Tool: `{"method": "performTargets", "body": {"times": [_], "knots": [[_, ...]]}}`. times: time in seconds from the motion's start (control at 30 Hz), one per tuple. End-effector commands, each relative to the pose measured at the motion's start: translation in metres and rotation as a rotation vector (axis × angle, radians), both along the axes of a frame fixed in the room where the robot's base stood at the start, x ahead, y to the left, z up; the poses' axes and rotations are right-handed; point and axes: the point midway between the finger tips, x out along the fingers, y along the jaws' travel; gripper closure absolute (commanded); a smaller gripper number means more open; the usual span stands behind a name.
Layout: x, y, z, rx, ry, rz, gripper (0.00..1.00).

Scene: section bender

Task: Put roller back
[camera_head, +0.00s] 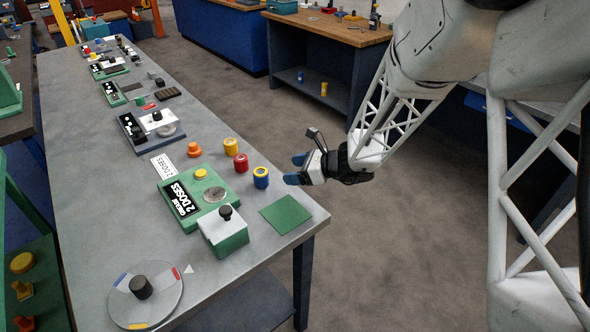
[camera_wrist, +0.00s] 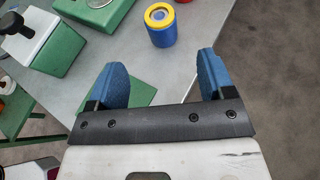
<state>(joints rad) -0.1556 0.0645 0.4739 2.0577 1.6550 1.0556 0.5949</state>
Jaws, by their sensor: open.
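No part is labelled as a roller. The blue cylinder (camera_wrist: 163,35) also shows in the wrist view, beyond and between my fingertips. My gripper (camera_head: 295,169) is open and empty, to the right of the blue cylinder and apart from it. In the wrist view its blue fingers (camera_wrist: 161,68) are spread wide. A flat green square (camera_head: 286,214) lies near the bench corner.
A green device marked "2 DOSES" (camera_head: 180,197) and a green box with a white lid and black knob (camera_head: 232,241) stand left of the square. A dial disc (camera_head: 165,306) lies at the front. More devices line the bench behind. Floor is open to the right.

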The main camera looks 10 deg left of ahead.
Motion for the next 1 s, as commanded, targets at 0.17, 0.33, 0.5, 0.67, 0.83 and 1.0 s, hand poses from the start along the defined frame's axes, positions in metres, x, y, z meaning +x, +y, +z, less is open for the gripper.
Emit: {"method": "performTargets", "body": {"times": [0.17,0.33,0.5,0.67,0.83,1.0], "knots": [[0.000,0.000,0.000,0.000,0.000,0.000,0.25],[0.000,0.000,0.000,0.000,0.000,0.000,0.25],[-0.003,-0.001,0.004,-0.007,-0.011,0.012,0.25],[-0.015,-0.007,0.018,-0.041,-0.059,0.061,0.25],[-0.042,-0.021,0.044,-0.118,-0.158,0.168,0.25],[-0.078,-0.042,0.073,-0.226,-0.289,0.308,0.25]]}}
